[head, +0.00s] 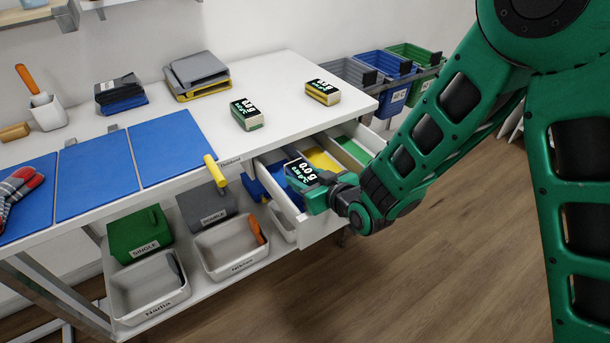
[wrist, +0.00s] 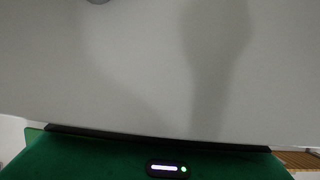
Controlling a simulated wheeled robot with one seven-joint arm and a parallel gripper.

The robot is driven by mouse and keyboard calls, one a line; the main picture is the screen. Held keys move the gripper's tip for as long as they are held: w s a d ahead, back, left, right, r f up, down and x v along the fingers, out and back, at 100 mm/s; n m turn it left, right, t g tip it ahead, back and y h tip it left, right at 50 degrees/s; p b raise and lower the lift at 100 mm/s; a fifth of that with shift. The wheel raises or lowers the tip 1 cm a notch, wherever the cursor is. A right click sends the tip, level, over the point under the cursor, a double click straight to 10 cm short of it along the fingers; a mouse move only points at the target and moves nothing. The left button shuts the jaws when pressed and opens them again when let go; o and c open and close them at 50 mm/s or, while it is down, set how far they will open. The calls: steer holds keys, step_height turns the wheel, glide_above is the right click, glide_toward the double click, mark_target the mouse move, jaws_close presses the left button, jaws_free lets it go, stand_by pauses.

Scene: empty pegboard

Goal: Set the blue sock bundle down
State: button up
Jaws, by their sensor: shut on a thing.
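My gripper (head: 318,195) is at the front of the open drawer (head: 318,228), shut on a small block-shaped bundle with a dark top and pale lettering, taken as the blue sock bundle (head: 303,172). The bundle is over the drawer's blue compartment (head: 275,178). I cannot tell whether it touches the compartment floor. My fingertips are mostly hidden. The wrist view shows only a plain pale surface above my green gripper housing, and no bundle.
Yellow (head: 323,160) and green (head: 354,150) compartments lie right of the blue one. Two similar bundles, one with a green base (head: 247,114) and one yellow (head: 323,92), stand on the white tabletop (head: 285,75). Bins (head: 150,285) sit on the lower shelf.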

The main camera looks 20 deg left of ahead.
steer(key=shift+f, duration=0.3)
steer(key=o, duration=1.1)
steer(key=shift+s+f, duration=0.1)
steer(key=shift+d, duration=0.1)
steer(key=shift+f, duration=0.1)
